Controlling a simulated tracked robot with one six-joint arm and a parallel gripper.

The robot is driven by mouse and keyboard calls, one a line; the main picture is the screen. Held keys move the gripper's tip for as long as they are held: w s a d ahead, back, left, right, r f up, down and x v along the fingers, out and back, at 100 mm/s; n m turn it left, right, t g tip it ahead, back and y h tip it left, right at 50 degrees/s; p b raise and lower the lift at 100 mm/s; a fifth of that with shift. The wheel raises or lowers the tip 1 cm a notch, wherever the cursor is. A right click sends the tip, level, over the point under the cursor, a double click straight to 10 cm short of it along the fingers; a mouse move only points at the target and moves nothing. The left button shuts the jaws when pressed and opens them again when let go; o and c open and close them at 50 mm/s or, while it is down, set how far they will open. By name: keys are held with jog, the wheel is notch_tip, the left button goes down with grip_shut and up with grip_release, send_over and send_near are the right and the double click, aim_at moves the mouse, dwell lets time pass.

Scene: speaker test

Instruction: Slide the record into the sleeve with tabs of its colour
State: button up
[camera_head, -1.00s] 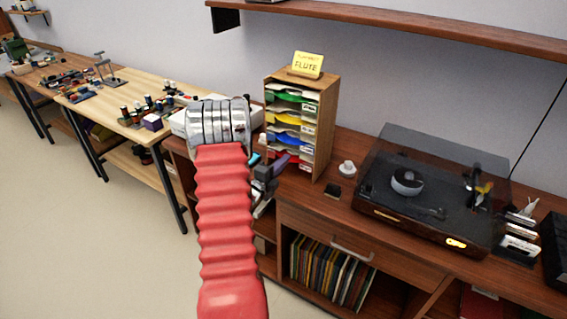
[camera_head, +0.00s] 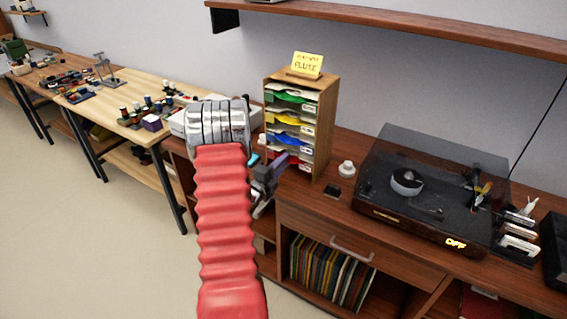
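A wooden rack (camera_head: 326,128) stands on the brown cabinet and holds sleeves in stacked slots. Their tabs show green (camera_head: 291,97), yellow (camera_head: 289,118), blue (camera_head: 289,134) and, low down, red (camera_head: 304,168). A yellow sign (camera_head: 307,65) stands on top, its large word apparently FLUTE. My gripper (camera_head: 267,172) is in front of the rack's lower slots, partly behind my red arm; purple and light-blue parts show. Its fingers are too small and covered to tell whether they are open or hold anything. I cannot make out a loose record.
A turntable (camera_head: 428,193) with a dark see-through lid stands to the right; its front display reads OFF. A white knob-like object (camera_head: 346,168) and a small black block (camera_head: 332,191) lie between rack and turntable. A shelf (camera_head: 420,27) overhangs. Worktables (camera_head: 150,88) stand left.

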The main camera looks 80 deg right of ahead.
jog(key=shift+v, duration=3.55)
